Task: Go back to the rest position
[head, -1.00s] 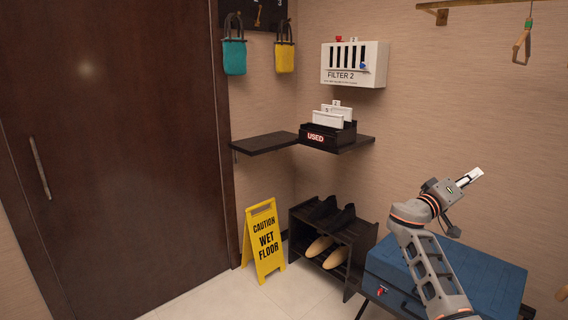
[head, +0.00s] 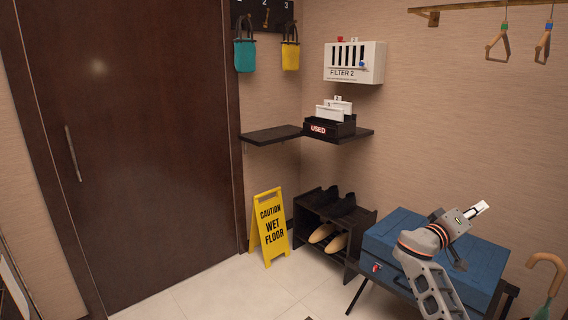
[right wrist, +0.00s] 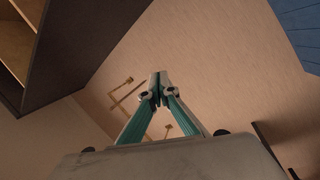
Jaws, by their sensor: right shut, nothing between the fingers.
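My right arm rises from the lower right in the head view, in front of the blue case. My right gripper (head: 476,210) is at the end of it, raised above the case's lid and pointing up to the right. In the right wrist view its two fingers (right wrist: 158,88) meet at the tips, with nothing held between them. My left gripper is not in either view.
A blue case (head: 400,232) rests on a dark stand by the right wall. A yellow wet floor sign (head: 269,228) and a shoe rack (head: 335,222) stand left of it. A black shelf (head: 270,135) holds a USED box (head: 330,128). Open floor lies at the front.

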